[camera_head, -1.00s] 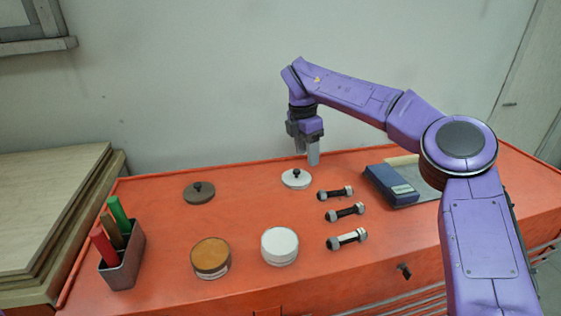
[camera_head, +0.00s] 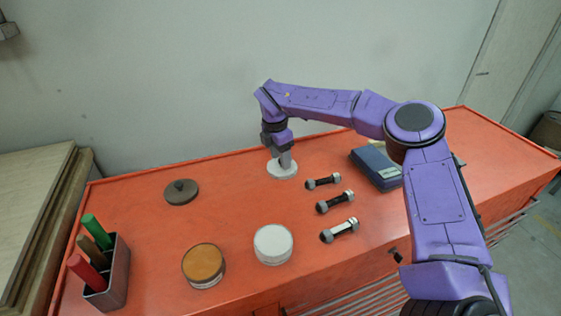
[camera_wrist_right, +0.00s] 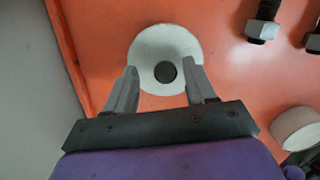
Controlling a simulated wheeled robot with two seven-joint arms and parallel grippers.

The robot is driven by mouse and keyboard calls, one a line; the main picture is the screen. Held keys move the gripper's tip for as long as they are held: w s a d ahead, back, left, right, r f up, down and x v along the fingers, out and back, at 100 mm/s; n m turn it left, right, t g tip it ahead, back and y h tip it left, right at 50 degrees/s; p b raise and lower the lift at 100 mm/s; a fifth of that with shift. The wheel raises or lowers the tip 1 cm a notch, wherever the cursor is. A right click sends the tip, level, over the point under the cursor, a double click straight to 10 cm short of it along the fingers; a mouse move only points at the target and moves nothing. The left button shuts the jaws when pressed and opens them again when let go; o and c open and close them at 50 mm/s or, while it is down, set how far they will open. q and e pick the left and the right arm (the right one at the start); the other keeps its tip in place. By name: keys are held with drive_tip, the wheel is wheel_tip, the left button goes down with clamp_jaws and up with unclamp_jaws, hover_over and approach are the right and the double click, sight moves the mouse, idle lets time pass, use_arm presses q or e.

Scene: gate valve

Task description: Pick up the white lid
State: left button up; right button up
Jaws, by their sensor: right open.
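The white lid (camera_head: 283,171) lies flat on the orange bench top near its back edge. In the right wrist view the lid (camera_wrist_right: 165,45) is a white disc with a dark round knob (camera_wrist_right: 165,71) at its middle. My right gripper (camera_head: 285,163) points down over the lid and hides the knob in the head view. In the wrist view the right gripper (camera_wrist_right: 163,82) is open, its fingers on either side of the knob and apart from it. Whether the fingertips touch the lid is unclear. My left gripper is not in view.
A brown lid (camera_head: 181,191) lies to the left. A white round container (camera_head: 273,244) and an orange-topped one (camera_head: 203,265) stand nearer the front. Several dark bolts (camera_head: 335,201) and a blue box (camera_head: 376,167) lie to the right. A marker holder (camera_head: 115,277) stands front left.

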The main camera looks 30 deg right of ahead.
drive_tip(key=shift+s+d+r, duration=0.1)
drive_tip(key=shift+s, duration=0.25)
drive_tip(key=shift+s+r, duration=0.1)
drive_tip(key=shift+c, duration=1.3)
clamp_jaws()
